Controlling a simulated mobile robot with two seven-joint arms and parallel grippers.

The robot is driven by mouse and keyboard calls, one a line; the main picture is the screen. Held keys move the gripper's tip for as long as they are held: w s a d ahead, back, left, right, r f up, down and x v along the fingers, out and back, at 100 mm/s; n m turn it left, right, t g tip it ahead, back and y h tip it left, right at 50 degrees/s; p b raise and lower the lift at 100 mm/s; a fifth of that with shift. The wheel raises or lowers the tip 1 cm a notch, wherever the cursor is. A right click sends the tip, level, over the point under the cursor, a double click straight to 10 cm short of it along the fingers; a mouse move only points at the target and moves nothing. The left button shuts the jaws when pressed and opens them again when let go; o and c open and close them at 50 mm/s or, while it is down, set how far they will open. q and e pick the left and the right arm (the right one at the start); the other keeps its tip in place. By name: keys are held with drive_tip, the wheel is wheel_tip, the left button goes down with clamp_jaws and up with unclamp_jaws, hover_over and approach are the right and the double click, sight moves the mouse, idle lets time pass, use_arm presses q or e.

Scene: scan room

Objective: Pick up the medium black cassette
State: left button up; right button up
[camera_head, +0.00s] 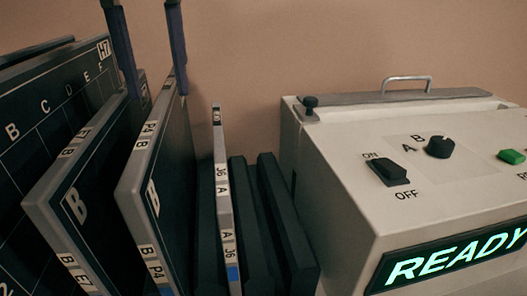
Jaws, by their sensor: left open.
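Several black cassettes stand upright in a row on the left. A large one (45,120) has a letter grid and an "H7" mark. Two medium-looking ones with grey edges and a "B" mark stand in front, the left one (85,185) and the right one (172,160). A thin pale-edged one (223,180) is marked "A" and "J6". Which one is the task's medium cassette is not certain. My left gripper (160,94) is open, its two dark fingers pointing down at the top of the right "B" cassette, apparently on either side. My right gripper is not in view.
Plain dark slabs (285,220) stand right of the "J6" cassette. A beige machine (350,180) fills the right side, with a switch (390,172), a knob (440,147), a green button (511,156) and a lit "READY" display (450,258).

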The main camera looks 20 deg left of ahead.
sight(171, 143)
use_arm(q)
wheel_tip(171, 143, down, 10)
drive_tip(key=shift+r, duration=0.15)
idle(0.3)
drive_tip(key=shift+c, duration=0.3)
clamp_jaws()
drive_tip(key=shift+w+r, duration=0.1)
drive_tip(key=shift+r, duration=0.05)
idle(0.8)
